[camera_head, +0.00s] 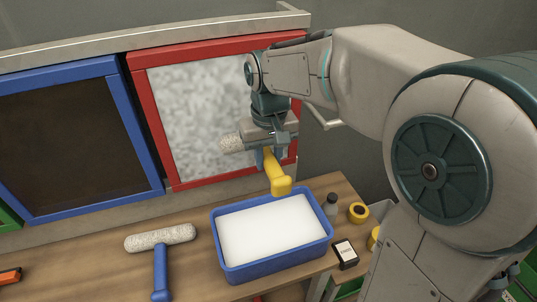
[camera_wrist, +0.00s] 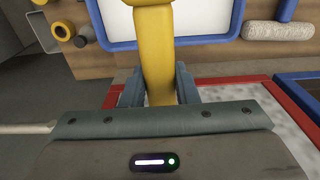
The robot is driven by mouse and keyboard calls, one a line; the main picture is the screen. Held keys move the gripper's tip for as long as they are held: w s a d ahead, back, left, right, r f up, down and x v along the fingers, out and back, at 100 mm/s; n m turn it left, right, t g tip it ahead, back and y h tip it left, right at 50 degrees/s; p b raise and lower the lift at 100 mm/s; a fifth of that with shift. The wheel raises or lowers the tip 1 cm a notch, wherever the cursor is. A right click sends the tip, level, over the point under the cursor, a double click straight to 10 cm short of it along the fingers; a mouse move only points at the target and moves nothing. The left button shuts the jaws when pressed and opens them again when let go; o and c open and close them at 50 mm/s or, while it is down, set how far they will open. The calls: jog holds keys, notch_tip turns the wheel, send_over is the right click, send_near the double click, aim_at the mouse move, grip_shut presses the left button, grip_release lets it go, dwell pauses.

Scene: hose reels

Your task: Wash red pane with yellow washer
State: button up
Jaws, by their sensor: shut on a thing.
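The red pane (camera_head: 190,125) is a red-framed panel with a mottled, whitish grey surface, standing behind the table. Its red frame also shows in the wrist view (camera_wrist: 289,101). My gripper (camera_head: 268,155) is shut on the yellow handle of the yellow washer (camera_head: 277,180), in front of the pane's lower right part. The washer's pale fuzzy head (camera_head: 230,144) sticks out to the left of my gripper, close to the pane; I cannot tell if it touches. In the wrist view the yellow handle (camera_wrist: 155,50) stands between the fingers.
A blue tub (camera_head: 222,245) with white contents stands on the wooden table below the washer. A blue-handled washer (camera_head: 160,255) lies to its left. A grey bottle (camera_head: 331,204), yellow roll (camera_head: 358,212) and small black-and-white box (camera_head: 345,254) are to its right. A blue-framed dark pane (camera_head: 75,140) adjoins.

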notch_tip(320, 180, down, 9)
jog(key=b, duration=0.5)
jog(key=shift+b, duration=0.4)
jog(key=shift+f, duration=0.1)
dwell(0.3)
jog(key=s+d, duration=0.2)
jog(key=s, duration=0.4)
jog(key=shift+s+b, duration=0.35)
jog(key=shift+b, duration=0.05)
